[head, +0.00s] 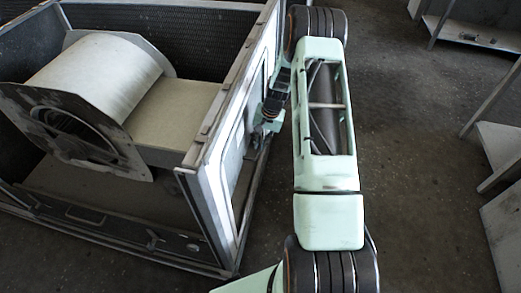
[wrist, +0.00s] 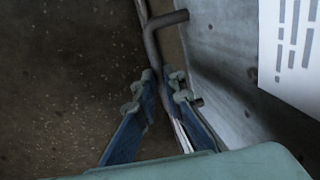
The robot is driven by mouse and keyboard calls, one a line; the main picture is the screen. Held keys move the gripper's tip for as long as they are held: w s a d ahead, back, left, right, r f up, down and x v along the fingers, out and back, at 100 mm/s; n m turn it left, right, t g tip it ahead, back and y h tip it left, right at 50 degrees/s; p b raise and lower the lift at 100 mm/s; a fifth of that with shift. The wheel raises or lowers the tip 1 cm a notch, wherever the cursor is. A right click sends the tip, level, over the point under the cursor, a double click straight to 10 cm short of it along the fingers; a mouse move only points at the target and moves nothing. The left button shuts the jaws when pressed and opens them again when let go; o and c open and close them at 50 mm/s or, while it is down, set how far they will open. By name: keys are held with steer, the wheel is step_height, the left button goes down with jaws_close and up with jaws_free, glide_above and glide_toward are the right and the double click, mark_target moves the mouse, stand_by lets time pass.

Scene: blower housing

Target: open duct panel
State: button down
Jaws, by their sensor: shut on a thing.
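The blower housing (head: 204,150) is a metal box with an open top at the left of the head view. The duct panel (head: 232,160) is on its right side, facing my arm; it looks shut, though my arm hides part of that side. In the wrist view the panel (wrist: 215,45) is a grey sheet with a white printed label. A thin bent grey metal handle (wrist: 151,42) runs along its edge. My gripper (wrist: 162,82) has its blue fingers closed around the lower part of this handle. In the head view my gripper (head: 268,122) is small and partly hidden beside the panel.
A white-drummed blower (head: 100,72) sits inside the housing. Grey shelves and tables (head: 500,145) stand along the right edge. The dark concrete floor (head: 410,150) between them and my arm is clear.

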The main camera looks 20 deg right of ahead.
steer(key=shift+r, duration=1)
steer(key=shift+w, duration=0.1)
steer(key=c, duration=2)
jaws_free()
steer(key=r, duration=0.4)
steer(key=s+d+r, duration=0.1)
steer(key=r, duration=0.2)
steer(key=d+r, duration=0.1)
steer(key=r, duration=0.3)
steer(key=shift+s+r, duration=0.25)
steer(key=shift+r, duration=0.1)
